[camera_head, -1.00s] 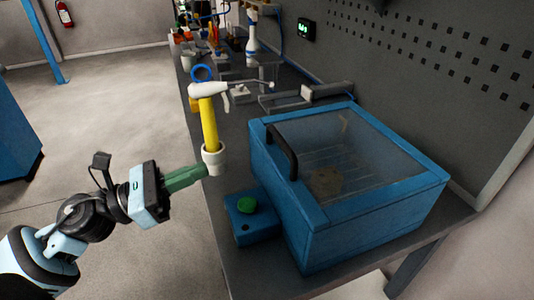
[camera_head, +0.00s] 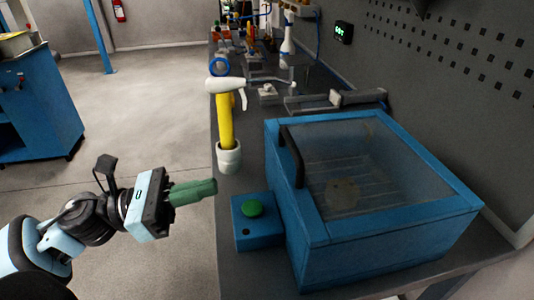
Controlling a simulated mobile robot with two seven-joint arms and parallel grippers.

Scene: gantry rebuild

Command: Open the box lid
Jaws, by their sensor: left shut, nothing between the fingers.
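The blue box (camera_head: 365,248) stands on the grey bench at the right. Its lid (camera_head: 365,165) has a blue frame and a clear pane, and it lies closed. A black curved handle (camera_head: 291,157) sits at the lid's left edge. Through the pane I see a rack and a round brownish thing. My left gripper (camera_head: 213,187), with green fingers, is shut and empty. It is left of the box and apart from the handle, near the bench's left edge. My right gripper is not in view.
A blue block with a green button (camera_head: 254,208) sits left of the box. A yellow and white tool (camera_head: 225,110) stands in a white cup (camera_head: 229,157) behind it. Several tools crowd the bench's far end. A blue cabinet (camera_head: 40,105) stands at the far left, with open floor between.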

